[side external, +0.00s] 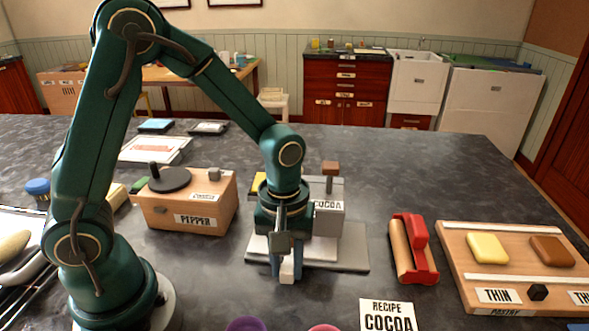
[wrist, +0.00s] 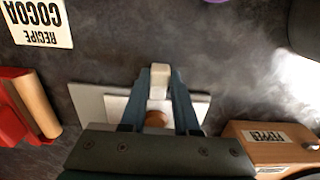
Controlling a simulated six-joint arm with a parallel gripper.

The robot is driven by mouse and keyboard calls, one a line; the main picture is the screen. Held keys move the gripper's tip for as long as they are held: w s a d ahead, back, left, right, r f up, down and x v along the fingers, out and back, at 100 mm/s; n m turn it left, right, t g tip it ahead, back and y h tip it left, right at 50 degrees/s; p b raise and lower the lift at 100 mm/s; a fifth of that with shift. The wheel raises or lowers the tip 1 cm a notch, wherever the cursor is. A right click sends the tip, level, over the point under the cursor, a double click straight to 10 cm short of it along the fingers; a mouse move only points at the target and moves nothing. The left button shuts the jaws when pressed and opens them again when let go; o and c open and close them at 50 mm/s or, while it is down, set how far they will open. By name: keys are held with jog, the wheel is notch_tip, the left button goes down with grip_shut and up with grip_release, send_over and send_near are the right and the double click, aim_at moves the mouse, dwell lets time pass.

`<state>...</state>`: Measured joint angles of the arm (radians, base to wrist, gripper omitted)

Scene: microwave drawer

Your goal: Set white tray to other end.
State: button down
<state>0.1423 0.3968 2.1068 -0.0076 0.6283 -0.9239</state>
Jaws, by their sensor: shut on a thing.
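The white tray (side external: 258,247) is a flat plate lying on a grey base (side external: 350,258) under the grey COCOA box (side external: 329,222). It sits toward the left end of the base in the side view, with bare grey base on the right. In the wrist view the tray (wrist: 200,106) is toward the right and the bare base (wrist: 88,102) shows at the left. My gripper (side external: 287,272) points down at the front of the tray. It is shut on the tray's white front handle (wrist: 160,76), which shows between the fingers. My gripper hides part of the tray and box.
A wooden PEPPER box (side external: 190,202) with a dark disc stands to the left. A red holder with a wooden roller (side external: 412,248) and a wooden PASTRY board (side external: 455,258) are to the right. A RECIPE COCOA card (side external: 387,315) lies in front. The counter between them is clear.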

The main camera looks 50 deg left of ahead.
jog(key=shift+s+a, duration=0.1)
jog(key=shift+a, duration=0.1)
jog(key=c, duration=0.6)
grip_release()
jog(key=shift+c, duration=0.2)
jog(key=shift+r, duration=2.55)
jog(key=shift+r, duration=0.25)
jog(key=s+a+r+m+t, duration=0.3)
jog(key=s+r+m+t, duration=0.2)
jog(key=s+r+m, duration=0.2)
jog(key=shift+s+r+m, duration=0.35)
jog(key=shift+r+m, duration=0.2)
jog(key=shift+m, duration=0.45)
